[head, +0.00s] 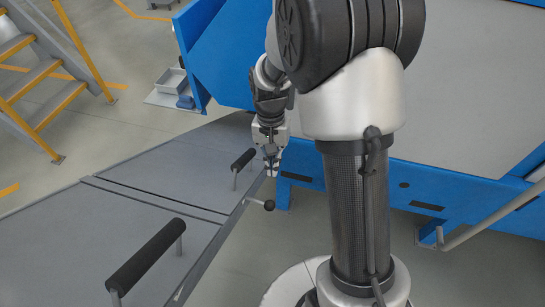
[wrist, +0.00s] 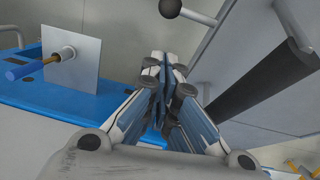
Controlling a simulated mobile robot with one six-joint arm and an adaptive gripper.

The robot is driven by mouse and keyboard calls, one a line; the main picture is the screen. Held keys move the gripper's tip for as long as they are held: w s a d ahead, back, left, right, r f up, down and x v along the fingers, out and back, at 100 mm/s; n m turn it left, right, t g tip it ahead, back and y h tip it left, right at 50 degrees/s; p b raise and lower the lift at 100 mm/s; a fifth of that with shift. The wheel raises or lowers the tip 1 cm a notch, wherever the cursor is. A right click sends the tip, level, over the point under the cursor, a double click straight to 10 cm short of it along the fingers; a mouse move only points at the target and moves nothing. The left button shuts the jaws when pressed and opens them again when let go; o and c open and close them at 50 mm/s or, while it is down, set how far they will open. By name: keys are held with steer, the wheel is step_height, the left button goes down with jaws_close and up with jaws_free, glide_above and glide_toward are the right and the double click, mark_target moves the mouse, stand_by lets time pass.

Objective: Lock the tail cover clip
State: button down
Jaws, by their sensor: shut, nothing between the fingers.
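The grey tail cover (head: 165,160) lies as long flat panels left of my arm. A short lever with a black ball knob (head: 268,204) sticks out from the cover's right edge; I cannot tell for sure that it is the clip. The knob (wrist: 171,9) also shows at the top of the wrist view. My gripper (head: 271,170) is shut and empty above the cover's edge, a little farther off than the knob and apart from it. Its closed fingers (wrist: 164,72) fill the middle of the wrist view.
Two black bar handles stand on the cover, one near (head: 145,262) and one far (head: 243,160). A blue machine body (head: 222,55) rises behind my gripper. A white plate with a blue-ended rod (wrist: 72,60) shows at left in the wrist view. Yellow-edged stairs (head: 40,75) stand far left.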

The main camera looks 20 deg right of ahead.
mark_target(258, 201)
steer(key=s+a+f+b, duration=0.1)
steer(key=s+f+b, duration=0.1)
steer(key=f, duration=0.4)
steer(key=shift+s+a, duration=0.3)
steer(key=shift+s, duration=0.25)
steer(key=shift+f, duration=0.15)
